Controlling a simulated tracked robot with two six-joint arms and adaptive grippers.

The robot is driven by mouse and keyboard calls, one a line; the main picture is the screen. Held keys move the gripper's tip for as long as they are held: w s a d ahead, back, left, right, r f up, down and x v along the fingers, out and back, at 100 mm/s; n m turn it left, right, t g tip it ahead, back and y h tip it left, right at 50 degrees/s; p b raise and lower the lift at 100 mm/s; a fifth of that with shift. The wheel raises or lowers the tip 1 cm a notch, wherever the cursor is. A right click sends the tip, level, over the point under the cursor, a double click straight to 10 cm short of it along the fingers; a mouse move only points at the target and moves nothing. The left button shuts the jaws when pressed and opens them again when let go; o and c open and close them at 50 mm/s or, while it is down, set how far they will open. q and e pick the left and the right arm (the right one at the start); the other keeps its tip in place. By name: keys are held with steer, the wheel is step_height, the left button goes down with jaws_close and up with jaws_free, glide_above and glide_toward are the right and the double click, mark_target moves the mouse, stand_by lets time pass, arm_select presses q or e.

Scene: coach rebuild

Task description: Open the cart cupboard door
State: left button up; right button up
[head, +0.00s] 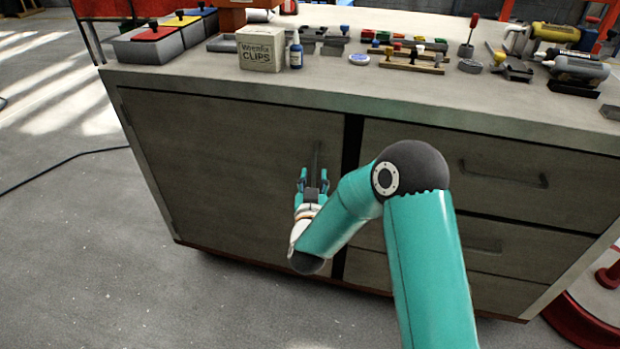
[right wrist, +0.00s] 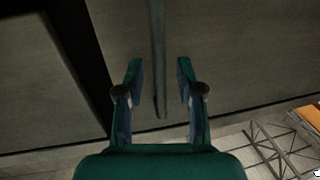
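The cart (head: 480,120) stands in front of me, with its cupboard door (head: 220,150) on the left side, shut. A dark upright bar handle (head: 316,155) is near the door's right edge. My right gripper (head: 314,176) is open at the lower part of the handle in the head view. In the right wrist view, the handle (right wrist: 158,60) runs down between the two fingers (right wrist: 159,80), with a gap on each side. I cannot tell how far the fingertips are from the door. My left gripper is in neither view.
Drawers with bar handles (head: 503,175) fill the cart's right side. The floor (head: 100,250) left of the cart is clear except for a black cable (head: 65,162).

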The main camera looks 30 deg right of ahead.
steer(key=shift+w+d, duration=0.3)
steer(key=shift+w, duration=0.1)
jaws_close()
